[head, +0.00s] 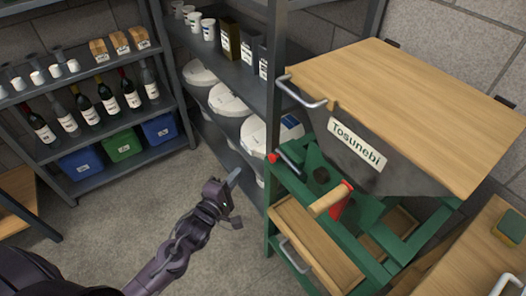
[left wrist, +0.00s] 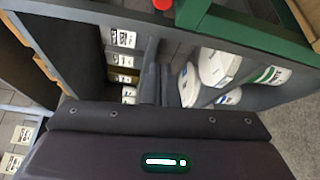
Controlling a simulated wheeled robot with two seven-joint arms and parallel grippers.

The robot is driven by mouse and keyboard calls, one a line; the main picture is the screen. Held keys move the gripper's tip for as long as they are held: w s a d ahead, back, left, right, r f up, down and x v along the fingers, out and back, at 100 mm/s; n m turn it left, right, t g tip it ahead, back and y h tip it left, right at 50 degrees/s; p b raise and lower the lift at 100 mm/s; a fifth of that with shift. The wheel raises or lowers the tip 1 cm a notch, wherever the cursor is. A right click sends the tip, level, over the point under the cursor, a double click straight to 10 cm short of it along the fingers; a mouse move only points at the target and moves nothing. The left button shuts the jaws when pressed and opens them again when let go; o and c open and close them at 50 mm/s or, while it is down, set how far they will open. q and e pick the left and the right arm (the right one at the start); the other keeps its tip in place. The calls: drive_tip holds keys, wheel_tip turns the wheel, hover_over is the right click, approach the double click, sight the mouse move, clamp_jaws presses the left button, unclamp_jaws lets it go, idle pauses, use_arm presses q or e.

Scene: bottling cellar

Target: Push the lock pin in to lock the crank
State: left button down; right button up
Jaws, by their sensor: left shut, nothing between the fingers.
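The crank is on the green machine frame (head: 369,250), with a wooden handle (head: 328,200) and a red arm (head: 342,208). A small red knob (head: 274,157), which looks like the lock pin's end, is at the frame's left corner. A red piece, probably the same knob (left wrist: 163,4), is cut off at the top of the left wrist view. My left gripper (head: 234,178) is shut and empty, left of the red knob and apart from it. Its fingers (left wrist: 157,78) also show in the left wrist view. How deep the pin sits cannot be told. My right gripper is not in view.
A hinged wooden top (head: 420,105) with a "Tosunebi" plate stands above the frame, and a wooden drawer (head: 315,245) is below. Shelves with bottles (head: 107,101) and bins (head: 120,143) stand behind at left. A grey shelf post (head: 275,70) rises close behind the knob. The floor at left is clear.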

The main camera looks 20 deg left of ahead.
sight(271, 161)
use_arm(q)
drive_tip(key=shift+r, duration=0.1)
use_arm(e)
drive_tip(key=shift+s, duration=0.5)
